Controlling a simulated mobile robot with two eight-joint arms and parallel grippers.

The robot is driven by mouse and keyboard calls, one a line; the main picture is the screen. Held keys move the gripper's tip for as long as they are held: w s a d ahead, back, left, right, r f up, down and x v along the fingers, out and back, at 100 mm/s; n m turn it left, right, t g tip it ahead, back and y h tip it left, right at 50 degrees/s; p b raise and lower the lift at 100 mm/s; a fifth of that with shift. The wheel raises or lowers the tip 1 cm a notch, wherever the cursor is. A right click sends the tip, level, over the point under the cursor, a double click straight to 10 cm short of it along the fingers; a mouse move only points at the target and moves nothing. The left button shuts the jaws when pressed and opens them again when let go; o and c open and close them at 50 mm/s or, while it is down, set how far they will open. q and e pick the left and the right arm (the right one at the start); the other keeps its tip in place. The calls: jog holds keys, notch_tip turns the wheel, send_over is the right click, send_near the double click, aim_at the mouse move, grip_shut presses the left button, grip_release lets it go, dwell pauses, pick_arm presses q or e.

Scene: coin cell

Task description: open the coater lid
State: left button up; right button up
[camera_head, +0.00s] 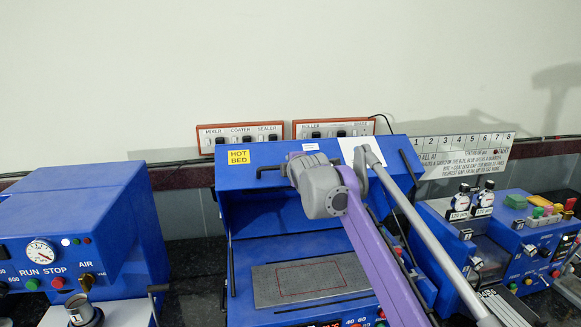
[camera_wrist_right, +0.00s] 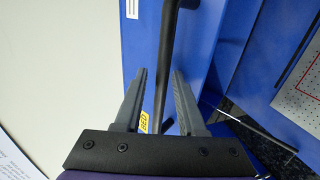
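The coater is the blue machine (camera_head: 262,218) in the middle of the head view, with a yellow HOT BED label on its lid (camera_head: 232,178). The lid stands raised, and the grey bed (camera_head: 310,279) with a red outline shows below it. A dark bar handle (camera_head: 268,169) runs along the lid, partly hidden by my right arm. In the right wrist view the handle (camera_wrist_right: 168,60) passes between the two fingers of my right gripper (camera_wrist_right: 160,74), with gaps on both sides. That gripper is open; its fingers are hard to see in the head view. My left gripper is out of view.
Another blue machine (camera_head: 75,215) with a gauge stands at the left. Smaller blue equipment (camera_head: 510,215) with buttons stands at the right. Switch panels (camera_head: 240,135) are on the wall behind. Dark counter shows between the left machine and the coater.

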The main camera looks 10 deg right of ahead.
jog(key=b+v, duration=0.1)
jog(key=v, duration=1)
jog(key=shift+w, duration=0.1)
jog(key=s+d+f+m+g, duration=0.1)
jog(key=s+f+m+g, duration=0.3)
jog(key=s+f+m, duration=0.5)
jog(key=s+d+f+m+g, duration=0.1)
jog(key=s+f+m+g, duration=0.3)
jog(key=s+f, duration=2.4)
notch_tip(320, 180, down, 3)
jog(key=m, duration=0.5)
jog(key=shift+s+d+f+g, duration=0.2)
jog(key=shift+s+d+g, duration=0.1)
